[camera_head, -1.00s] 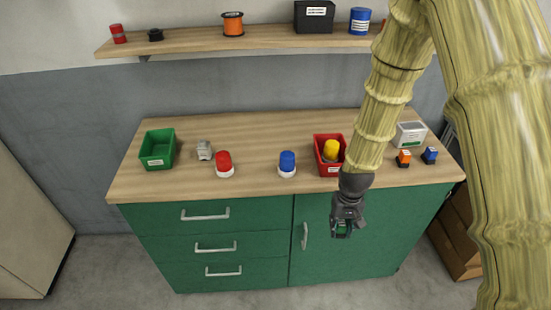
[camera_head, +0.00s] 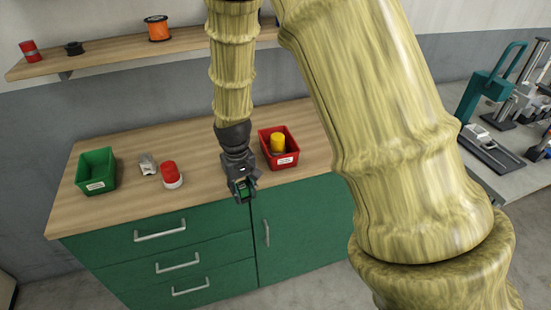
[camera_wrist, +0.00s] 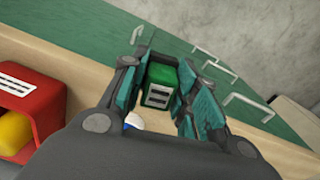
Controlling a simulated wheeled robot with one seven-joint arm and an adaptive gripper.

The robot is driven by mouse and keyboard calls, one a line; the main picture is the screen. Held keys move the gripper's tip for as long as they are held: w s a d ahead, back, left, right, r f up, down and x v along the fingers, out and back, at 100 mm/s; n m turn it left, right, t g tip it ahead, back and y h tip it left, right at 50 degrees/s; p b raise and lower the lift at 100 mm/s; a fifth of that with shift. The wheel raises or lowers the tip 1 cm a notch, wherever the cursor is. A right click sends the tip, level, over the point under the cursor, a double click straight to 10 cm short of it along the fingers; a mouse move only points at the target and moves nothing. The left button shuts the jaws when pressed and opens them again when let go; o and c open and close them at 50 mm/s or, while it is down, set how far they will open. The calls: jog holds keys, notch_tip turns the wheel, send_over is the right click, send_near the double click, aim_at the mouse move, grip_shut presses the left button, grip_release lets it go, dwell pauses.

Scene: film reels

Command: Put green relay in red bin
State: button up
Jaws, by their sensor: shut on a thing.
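My gripper (camera_head: 243,187) is shut on the green relay (camera_wrist: 160,80), a small green block with a pale, dark-slotted face held between the two fingers in the wrist view. In the head view my gripper is at the counter's front edge, left of the red bin, and the relay (camera_head: 243,191) shows only as a small green patch. The red bin (camera_head: 283,162) stands on the counter with a white label on its front and a yellow object (camera_head: 278,143) inside. The bin also shows at the left of the wrist view (camera_wrist: 42,117).
A green bin (camera_head: 97,172), a grey part (camera_head: 147,164) and a red beacon lamp (camera_head: 170,174) stand on the wooden counter (camera_head: 120,203) to the left. A shelf (camera_head: 110,50) holds several items above. My arm hides the counter's right part.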

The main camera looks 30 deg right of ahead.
jog(key=s+d+r+m+b, duration=0.1)
jog(key=s+d+r, duration=0.25)
jog(key=r, duration=0.35)
jog(key=s+d+r+m+b, duration=0.1)
jog(key=s+d+r+b, duration=0.1)
jog(key=d+r, duration=0.4)
jog(key=w+d+f+p, duration=0.4)
jog(key=w+d, duration=0.4)
jog(key=w, duration=0.5)
jog(key=shift+d+p, duration=0.35)
jog(key=shift+p, duration=0.45)
jog(key=shift+s+f, duration=0.1)
jog(key=shift+f, duration=0.05)
jog(key=shift+f, duration=0.3)
jog(key=shift+f, duration=0.15)
